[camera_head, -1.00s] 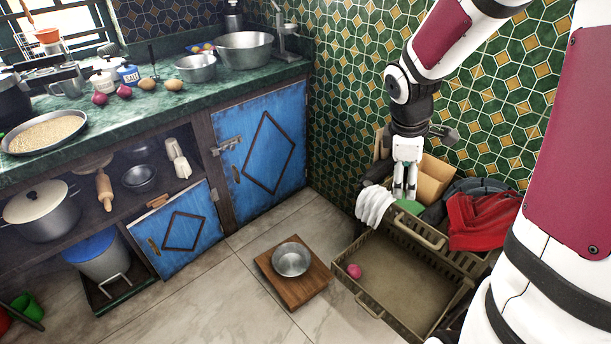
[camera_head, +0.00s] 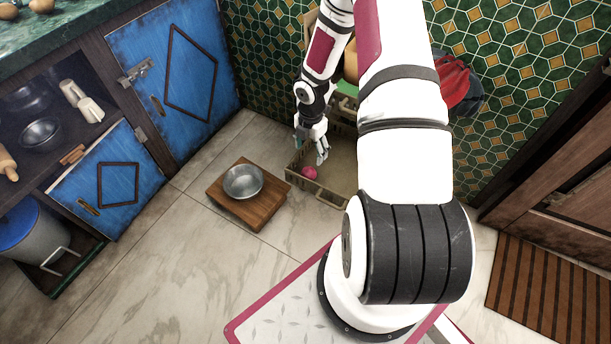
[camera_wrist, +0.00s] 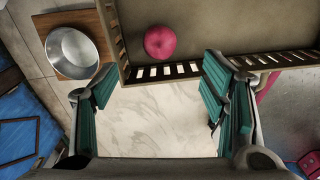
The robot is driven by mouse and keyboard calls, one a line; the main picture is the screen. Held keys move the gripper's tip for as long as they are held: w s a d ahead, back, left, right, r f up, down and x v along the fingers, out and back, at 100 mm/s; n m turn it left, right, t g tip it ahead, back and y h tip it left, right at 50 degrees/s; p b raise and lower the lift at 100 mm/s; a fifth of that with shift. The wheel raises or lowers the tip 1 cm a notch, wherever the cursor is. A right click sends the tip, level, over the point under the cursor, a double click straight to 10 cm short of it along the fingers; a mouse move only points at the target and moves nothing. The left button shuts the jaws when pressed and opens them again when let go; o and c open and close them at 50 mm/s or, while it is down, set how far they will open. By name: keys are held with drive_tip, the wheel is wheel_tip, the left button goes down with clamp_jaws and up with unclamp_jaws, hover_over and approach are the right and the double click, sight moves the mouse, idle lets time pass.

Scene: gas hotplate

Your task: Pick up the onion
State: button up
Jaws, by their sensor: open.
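The onion (camera_head: 309,173) is a round pinkish-red bulb. It lies inside a low brown slatted crate (camera_head: 328,194), in the corner by the near wall. In the wrist view the onion (camera_wrist: 160,42) sits just inside the crate's slatted wall (camera_wrist: 165,72), beyond the fingertips. My gripper (camera_head: 311,150) hangs just above the crate, close to the onion and pointing down. In the wrist view its two green-padded fingers (camera_wrist: 152,85) are wide apart with nothing between them but a view of the floor.
A metal bowl (camera_head: 243,181) stands on a wooden board (camera_head: 257,208) on the floor, left of the crate. Blue cabinets (camera_head: 185,75) stand at the left. Tiled floor is clear in front of the board.

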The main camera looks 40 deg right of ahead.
sight(309, 168)
wheel_tip(309, 168, down, 7)
drive_tip(key=shift+f+b, duration=0.1)
drive_tip(key=shift+b, duration=0.8)
drive_tip(key=f+b, duration=0.2)
drive_tip(key=f, duration=0.3)
drive_tip(key=shift+a+f, duration=0.1)
drive_tip(key=shift+a, duration=0.1)
drive_tip(key=c, duration=1.2)
